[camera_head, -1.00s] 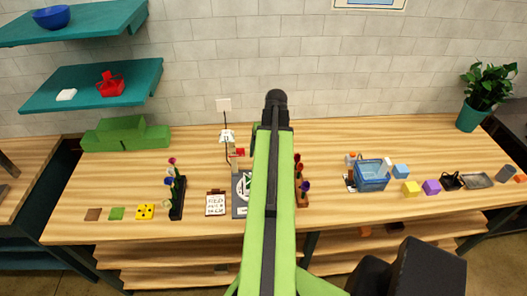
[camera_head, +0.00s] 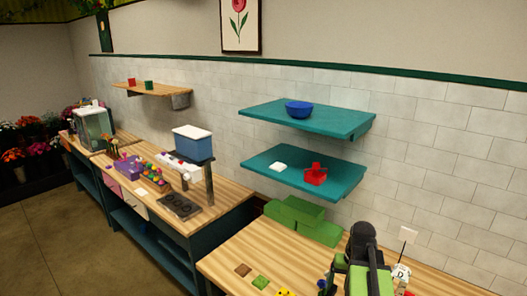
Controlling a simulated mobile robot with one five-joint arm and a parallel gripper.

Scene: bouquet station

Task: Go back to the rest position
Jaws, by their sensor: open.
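My arm, green and black, rises at the bottom right of the head view, and its black end (camera_head: 362,240) is in front of the wooden table (camera_head: 235,262). The fingers of my gripper cannot be made out from this side. No object shows in it. Green stepped blocks (camera_head: 300,220) stand at the back of the table, left of my arm.
Two teal shelves (camera_head: 340,122) hang on the wall, with a blue bowl (camera_head: 299,109), a red basket (camera_head: 315,174) and a white block (camera_head: 278,166). A second counter (camera_head: 215,210) to the left carries a blue bin (camera_head: 193,142). The floor (camera_head: 60,235) at left is clear.

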